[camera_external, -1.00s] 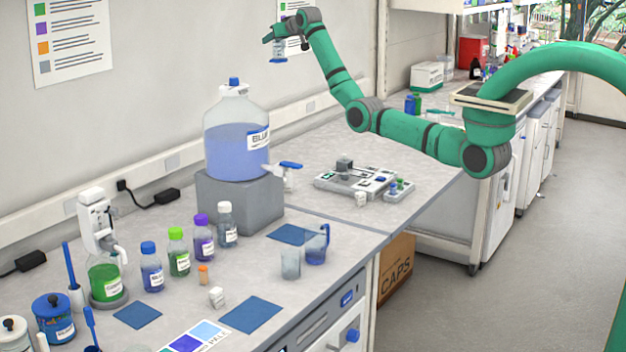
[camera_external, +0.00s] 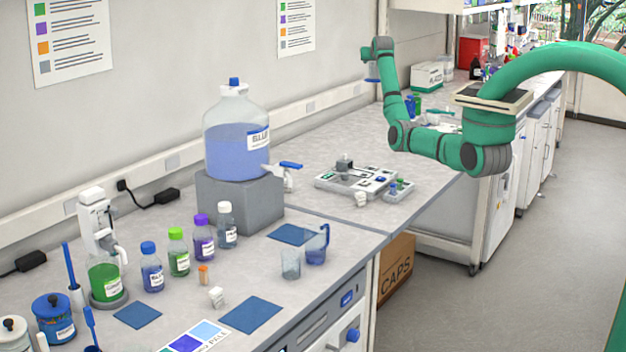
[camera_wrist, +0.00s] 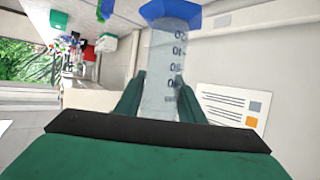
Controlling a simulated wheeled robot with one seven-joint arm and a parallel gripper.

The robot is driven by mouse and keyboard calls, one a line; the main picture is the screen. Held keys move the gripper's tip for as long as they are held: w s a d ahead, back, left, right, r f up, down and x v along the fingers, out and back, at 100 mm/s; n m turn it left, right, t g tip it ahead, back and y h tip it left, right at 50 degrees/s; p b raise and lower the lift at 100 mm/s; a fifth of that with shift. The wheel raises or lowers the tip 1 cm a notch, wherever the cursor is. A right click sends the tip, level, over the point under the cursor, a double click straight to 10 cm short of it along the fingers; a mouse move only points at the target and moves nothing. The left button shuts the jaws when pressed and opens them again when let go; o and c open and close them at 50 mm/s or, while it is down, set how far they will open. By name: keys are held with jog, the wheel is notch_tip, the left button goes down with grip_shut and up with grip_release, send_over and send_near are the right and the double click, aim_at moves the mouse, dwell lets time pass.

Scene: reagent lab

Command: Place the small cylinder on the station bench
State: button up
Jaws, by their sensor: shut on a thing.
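My gripper (camera_external: 372,60) is raised high at the back right of the bench, near the wall. It is shut on a small clear graduated cylinder (camera_wrist: 160,70) with dark scale marks and a blue hexagonal foot (camera_wrist: 168,12). In the wrist view the two green fingers (camera_wrist: 158,100) press on the cylinder's sides. In the external view the cylinder (camera_external: 372,72) is small beneath the gripper, held well above the surface. The bench (camera_external: 330,145) runs along the wall below.
A large blue-liquid carboy (camera_external: 237,140) stands on a grey block (camera_external: 240,205). A tray-like device (camera_external: 355,183) sits mid-bench. A white box (camera_external: 427,76) stands behind my arm. The bench behind the carboy is largely clear.

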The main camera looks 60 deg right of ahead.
jog(key=s+d+f+m+g, duration=0.1)
jog(key=s+d+f, duration=0.3)
jog(key=s, duration=0.3)
jog(key=s+d+f+h, duration=0.1)
jog(key=s+d+f, duration=0.25)
jog(key=s, duration=0.45)
jog(key=s+d+f+m+g, duration=0.1)
jog(key=s+d+f, duration=0.25)
jog(key=s, duration=0.35)
jog(key=s+a+f+n+t+y, duration=0.2)
jog(key=a+f, duration=0.1)
jog(key=a, duration=0.5)
jog(key=s+a+f+n+t+y, duration=0.1)
jog(key=a+f+n+t, duration=0.15)
jog(key=a, duration=0.55)
jog(key=s+a+f+n+t+y, duration=0.15)
jog(key=a+f, duration=0.25)
jog(key=a, duration=0.5)
jog(key=shift+n+y, duration=0.4)
jog(key=shift+y, duration=0.05)
jog(key=w+d+f, duration=0.3)
jog(key=f, duration=0.1)
jog(key=w+d+f, duration=0.3)
jog(key=f, duration=0.1)
jog(key=w+d+f, duration=0.3)
jog(key=f, duration=0.1)
jog(key=shift+w+d+f, duration=0.25)
jog(key=shift+w+d, duration=0.1)
jog(key=shift+s+f, duration=0.1)
